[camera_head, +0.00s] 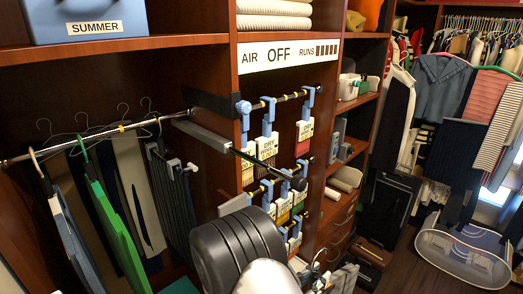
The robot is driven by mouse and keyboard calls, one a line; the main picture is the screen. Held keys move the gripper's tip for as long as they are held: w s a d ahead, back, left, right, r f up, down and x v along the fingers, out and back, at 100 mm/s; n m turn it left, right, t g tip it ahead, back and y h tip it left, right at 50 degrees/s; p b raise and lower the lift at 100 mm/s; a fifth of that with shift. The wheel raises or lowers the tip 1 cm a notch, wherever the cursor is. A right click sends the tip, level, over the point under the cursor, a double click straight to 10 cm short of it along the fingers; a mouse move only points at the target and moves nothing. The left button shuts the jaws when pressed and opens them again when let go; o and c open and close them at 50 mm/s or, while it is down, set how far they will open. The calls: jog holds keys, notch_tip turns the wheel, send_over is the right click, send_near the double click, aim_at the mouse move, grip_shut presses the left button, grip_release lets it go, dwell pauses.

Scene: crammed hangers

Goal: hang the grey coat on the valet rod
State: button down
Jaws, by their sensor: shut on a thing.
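A short rod juts out from the cabinet divider in the middle; it has a grey rail (201,136) and a thin black bar with a dark round knob (299,183) at its end. It looks like the valet rod, and nothing is seen hanging on it. I cannot make out the grey coat for sure. A dark ridged joint of my arm and a pale link fill the bottom middle and hide what is behind them. My gripper's fingertips do not show.
A chrome rail (95,137) at left carries a green garment (117,222), a blue-grey garment (75,245), dark striped trousers (172,203) and several wire hangers. Tagged blue clips (267,147) hang right of the rod. A packed clothes rack and a clear tub (462,255) stand at right.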

aim_at(321, 250)
notch_tip(321, 250, up, 14)
jog(key=p, duration=1.1)
jog(key=shift+f+p, duration=0.25)
jog(key=shift+p, duration=0.15)
jog(key=shift+f, duration=0.1)
